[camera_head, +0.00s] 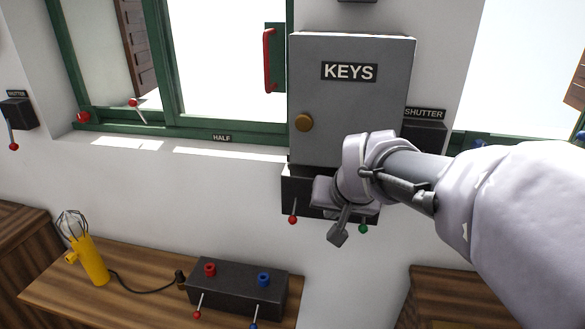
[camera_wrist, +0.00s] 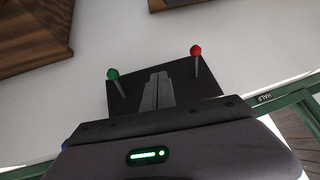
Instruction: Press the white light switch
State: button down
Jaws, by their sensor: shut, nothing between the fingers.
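I cannot make out a white light switch in either view. My gripper (camera_head: 338,236) is shut and empty, below the grey KEYS cabinet (camera_head: 345,110), in front of a black box (camera_head: 296,190). The box has a red-knobbed lever (camera_head: 293,219) at left and a green-knobbed lever (camera_head: 363,229) at right. In the wrist view my shut fingers (camera_wrist: 157,88) lie in front of the black box (camera_wrist: 185,92), between its green knob (camera_wrist: 112,74) and red knob (camera_wrist: 196,50). I cannot tell whether they touch it. My wrist hides part of the box in the head view.
A wooden bench (camera_head: 135,285) below holds a yellow caged lamp (camera_head: 90,258) and a black control box (camera_head: 235,288) with red and blue knobs. A green window frame (camera_head: 200,130) and SHUTTER boxes (camera_head: 17,112) line the wall.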

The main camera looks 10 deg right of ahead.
notch_tip(320, 180, down, 6)
jog(key=b, duration=0.5)
jog(key=shift+s+a+f+b, duration=0.15)
jog(key=shift+s+f+b, duration=0.05)
jog(key=shift+s+b, duration=0.2)
dwell(1.4)
jog(key=shift+r+p, duration=0.55)
jog(key=shift+r, duration=0.25)
